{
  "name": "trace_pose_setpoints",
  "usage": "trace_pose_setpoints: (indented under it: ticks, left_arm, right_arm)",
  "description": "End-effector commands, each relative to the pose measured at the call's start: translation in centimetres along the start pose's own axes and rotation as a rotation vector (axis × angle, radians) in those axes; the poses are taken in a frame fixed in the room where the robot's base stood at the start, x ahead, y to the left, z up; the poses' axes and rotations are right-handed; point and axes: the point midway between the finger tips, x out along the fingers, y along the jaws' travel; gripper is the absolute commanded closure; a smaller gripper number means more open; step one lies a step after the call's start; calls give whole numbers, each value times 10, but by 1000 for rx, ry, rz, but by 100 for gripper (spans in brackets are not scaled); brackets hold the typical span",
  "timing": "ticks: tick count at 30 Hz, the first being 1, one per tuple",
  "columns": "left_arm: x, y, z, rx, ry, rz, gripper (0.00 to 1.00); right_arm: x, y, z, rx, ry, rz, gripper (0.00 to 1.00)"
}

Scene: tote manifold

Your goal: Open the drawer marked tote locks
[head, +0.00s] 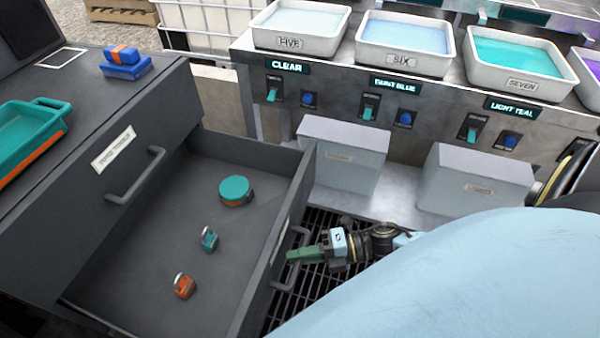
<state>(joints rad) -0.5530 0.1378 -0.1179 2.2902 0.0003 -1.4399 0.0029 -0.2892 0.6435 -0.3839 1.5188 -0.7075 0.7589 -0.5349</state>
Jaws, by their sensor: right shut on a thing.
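A dark grey drawer (304,165) is pulled well out of the cabinet at the left. Inside lie a round teal-topped thing (235,189), a small teal lock-like piece (209,238) and a small orange one (184,286). The drawer's front is seen nearly edge-on, so its label cannot be read. My right gripper (294,256) is shut on that drawer's bar handle (276,284), on the outer side of the front. My left gripper is not in view.
Above the open drawer is a closed drawer front (175,110) with a handle and a label too blurred to read surely. White bins (345,150) and a bench with filled trays stand beyond.

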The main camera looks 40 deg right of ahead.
Motion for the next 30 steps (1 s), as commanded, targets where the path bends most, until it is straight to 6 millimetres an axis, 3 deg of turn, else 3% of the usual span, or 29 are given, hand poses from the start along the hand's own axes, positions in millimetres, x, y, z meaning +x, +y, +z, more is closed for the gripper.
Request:
trace_pose_setpoints:
  ticks: [1, 2, 6, 17, 19, 23, 30]
  left_arm:
    - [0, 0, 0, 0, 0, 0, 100]
    - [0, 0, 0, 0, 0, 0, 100]
    - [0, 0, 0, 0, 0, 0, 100]
    - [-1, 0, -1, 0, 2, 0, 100]
    - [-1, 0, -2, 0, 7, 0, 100]
    - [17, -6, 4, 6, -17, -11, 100]
    - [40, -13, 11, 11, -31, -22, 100]
  right_arm:
    - [0, 0, 0, -1, 0, 0, 100]
    - [0, 0, 0, -1, 0, 0, 85]
    - [0, 0, 0, -1, 0, 0, 67]
    - [-5, 0, 0, 0, -1, -2, 66]
    - [-13, 0, 0, 0, -1, -4, 66]
    - [-38, 0, 0, 1, -1, -6, 66]
    - [-93, 1, 0, 1, -1, -5, 66]
